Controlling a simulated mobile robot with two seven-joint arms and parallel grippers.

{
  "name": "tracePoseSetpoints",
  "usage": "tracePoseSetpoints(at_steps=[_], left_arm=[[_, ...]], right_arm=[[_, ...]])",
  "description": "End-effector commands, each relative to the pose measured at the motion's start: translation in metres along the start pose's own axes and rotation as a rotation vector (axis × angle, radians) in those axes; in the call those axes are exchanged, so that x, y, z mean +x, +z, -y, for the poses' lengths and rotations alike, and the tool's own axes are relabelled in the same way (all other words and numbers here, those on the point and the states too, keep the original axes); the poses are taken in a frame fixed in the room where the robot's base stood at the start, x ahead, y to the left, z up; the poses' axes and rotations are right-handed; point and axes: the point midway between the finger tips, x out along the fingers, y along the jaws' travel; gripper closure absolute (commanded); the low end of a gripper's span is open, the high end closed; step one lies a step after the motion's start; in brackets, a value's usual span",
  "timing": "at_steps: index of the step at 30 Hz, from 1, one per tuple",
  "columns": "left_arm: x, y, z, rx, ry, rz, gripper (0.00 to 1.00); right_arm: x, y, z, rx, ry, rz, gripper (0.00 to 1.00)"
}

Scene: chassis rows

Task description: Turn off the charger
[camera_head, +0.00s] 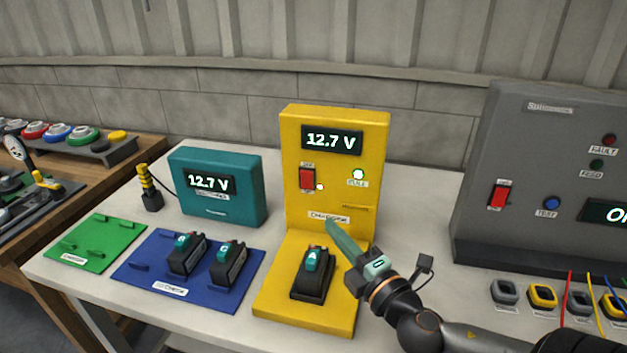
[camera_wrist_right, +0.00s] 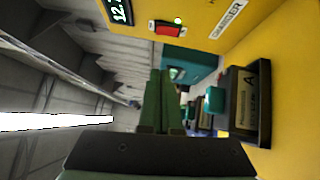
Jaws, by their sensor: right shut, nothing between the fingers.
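The yellow charger (camera_head: 363,122) stands upright on the white table, its display (camera_head: 332,140) reading 12.7 V. Its red rocker switch (camera_head: 307,179) is on the front panel, with a small lit dot beside it and a lit green FULL lamp (camera_head: 358,175). A black battery marked A (camera_head: 313,278) sits on the charger's yellow base. My right gripper (camera_head: 335,228) is shut and empty in front of the panel, below and right of the switch. In the right wrist view the fingers (camera_wrist_right: 160,85) are together, with the red switch (camera_wrist_right: 167,29) above them. My left gripper is not in view.
A teal meter (camera_head: 222,205) stands left of the charger, behind a blue mat (camera_head: 150,262) with two batteries. A green mat (camera_head: 92,245) lies further left. A grey panel (camera_head: 530,130) with another red switch stands at right, with connectors before it.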

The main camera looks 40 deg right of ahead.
Motion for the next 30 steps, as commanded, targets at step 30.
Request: tracePoseSetpoints(at_steps=[30], left_arm=[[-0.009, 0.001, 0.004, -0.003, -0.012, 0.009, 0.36]], right_arm=[[0.062, 0.001, -0.002, 0.000, 0.003, 0.001, 1.00]])
